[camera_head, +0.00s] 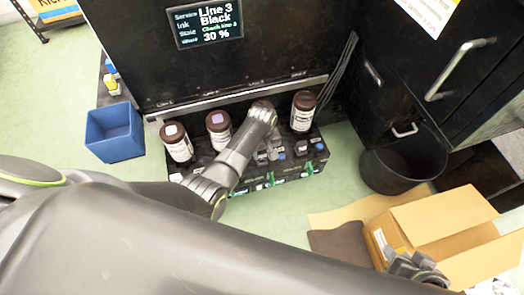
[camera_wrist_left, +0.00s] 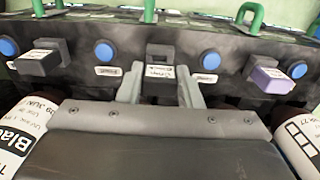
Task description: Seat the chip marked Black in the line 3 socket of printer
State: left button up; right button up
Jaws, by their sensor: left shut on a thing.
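My left gripper (camera_head: 268,154) reaches down over the printer's bottle station (camera_head: 245,185). In the left wrist view its two fingers (camera_wrist_left: 161,92) are shut on a small dark chip (camera_wrist_left: 160,72) with a white label too small to read. The chip is at the station's dark face, between two blue round buttons; I cannot tell how deep it sits in a socket. The printer screen (camera_head: 208,24) reads Line 3, Ink Black, 30 %. My right gripper (camera_head: 415,268) is by the cardboard box; its finger opening is unclear.
Brown ink bottles (camera_head: 178,143) stand along the station. In the wrist view a bottle labelled Black (camera_wrist_left: 20,140) is at left; neighbouring chips (camera_wrist_left: 40,62) stick out. A blue bin (camera_head: 114,133), black bucket (camera_head: 402,165) and cardboard box (camera_head: 440,222) stand around.

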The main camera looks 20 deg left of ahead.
pick_arm(q)
jog(key=shift+r, duration=0.1)
dwell(0.3)
jog(key=shift+p, duration=0.35)
jog(key=shift+f, duration=0.25)
jog(key=shift+f, duration=0.25)
jog(key=shift+f, duration=0.4)
jog(key=shift+f, duration=0.1)
dwell(0.7)
jog(key=o, duration=1)
jog(key=shift+o, duration=0.2)
